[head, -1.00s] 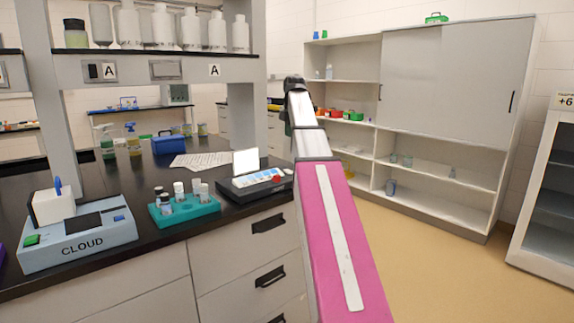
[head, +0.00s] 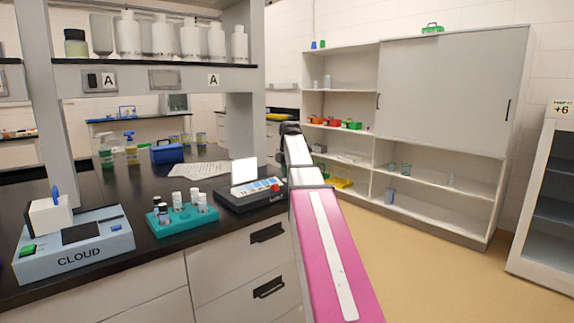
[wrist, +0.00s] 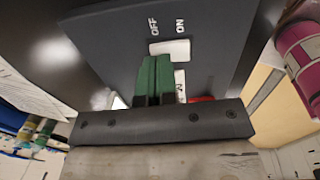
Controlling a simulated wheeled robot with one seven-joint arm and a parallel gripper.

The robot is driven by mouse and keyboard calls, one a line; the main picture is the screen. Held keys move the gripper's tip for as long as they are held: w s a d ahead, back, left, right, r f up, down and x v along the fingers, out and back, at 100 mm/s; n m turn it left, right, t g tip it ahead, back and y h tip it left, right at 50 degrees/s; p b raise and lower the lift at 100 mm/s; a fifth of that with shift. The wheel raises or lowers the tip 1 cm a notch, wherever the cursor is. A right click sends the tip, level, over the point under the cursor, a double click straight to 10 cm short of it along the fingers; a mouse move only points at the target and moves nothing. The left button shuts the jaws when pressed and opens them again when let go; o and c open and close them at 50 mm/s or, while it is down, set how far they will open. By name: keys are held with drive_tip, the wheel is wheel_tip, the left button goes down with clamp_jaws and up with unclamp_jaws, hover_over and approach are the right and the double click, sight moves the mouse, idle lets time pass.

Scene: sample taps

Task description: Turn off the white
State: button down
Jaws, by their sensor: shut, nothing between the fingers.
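A dark grey panel (wrist: 105,45) fills the upper part of the wrist view, with the words OFF and ON printed in white. A white rectangular piece (wrist: 172,50) sits just below the words. A second white piece with dark marks (wrist: 180,82) is lower, partly hidden by my gripper. My gripper (wrist: 156,60) has green fingers that are shut and empty, in front of the panel with their tips beside the white pieces. I cannot tell whether they touch. In the head view my gripper cannot be made out at the far end of my pink and white arm.
A black device (head: 228,199) with a raised white plate and red button stands at the bench's right edge. Left of it are a teal rack (head: 190,221) with several vials and a grey CLOUD device (head: 75,250). A red part (wrist: 202,99) shows beside my fingers.

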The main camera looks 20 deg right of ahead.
drive_tip(key=shift+f, duration=0.45)
drive_tip(key=shift+w+f, duration=0.1)
drive_tip(key=shift+f, duration=0.1)
drive_tip(key=shift+s, duration=0.2)
drive_tip(key=shift+s+d+r, duration=0.1)
drive_tip(key=shift+s+d, duration=0.15)
drive_tip(key=shift+s, duration=0.3)
drive_tip(key=shift+r, duration=0.1)
